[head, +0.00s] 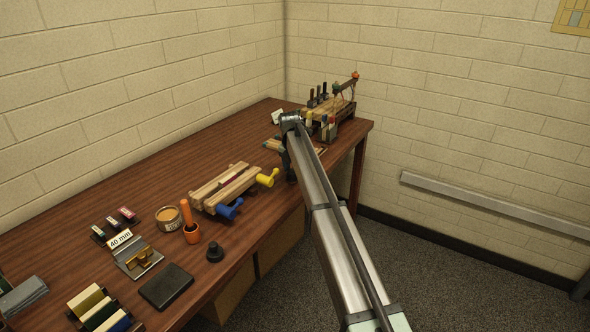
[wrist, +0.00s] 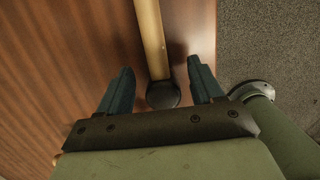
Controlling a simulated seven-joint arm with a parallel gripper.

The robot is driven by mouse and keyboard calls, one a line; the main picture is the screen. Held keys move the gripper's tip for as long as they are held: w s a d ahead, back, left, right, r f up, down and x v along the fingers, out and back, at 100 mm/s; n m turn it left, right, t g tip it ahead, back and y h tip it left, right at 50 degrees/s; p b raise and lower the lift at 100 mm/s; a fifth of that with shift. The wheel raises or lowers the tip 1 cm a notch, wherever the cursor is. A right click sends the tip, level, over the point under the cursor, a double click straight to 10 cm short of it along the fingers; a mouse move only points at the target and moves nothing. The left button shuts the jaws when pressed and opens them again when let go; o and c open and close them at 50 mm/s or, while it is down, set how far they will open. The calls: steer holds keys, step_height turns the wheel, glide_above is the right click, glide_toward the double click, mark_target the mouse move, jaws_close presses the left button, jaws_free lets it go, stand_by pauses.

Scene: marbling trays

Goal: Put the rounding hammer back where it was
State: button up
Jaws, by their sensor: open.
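In the wrist view, what looks like the rounding hammer (wrist: 151,42) has a pale wooden handle and a dark round end. The dark end lies between the two fingers of my open gripper (wrist: 159,84), with a gap on each side. The handle runs away toward the top of the picture, over the brown table. In the head view, my gripper (head: 288,165) is at the far right part of the table, near its front edge, and is partly hidden by my arm. I cannot make out the hammer clearly in the head view.
A wooden rack with upright tools (head: 335,108) stands at the table's far right corner. A wooden press with blue and yellow knobs (head: 225,187) is left of my arm. A jar (head: 168,218), an orange-handled tool (head: 188,215) and a black pad (head: 166,286) lie nearer. The back-left tabletop is clear.

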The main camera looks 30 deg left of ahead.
step_height(320, 180, up, 12)
steer(key=s, duration=0.2)
stand_by(0.7)
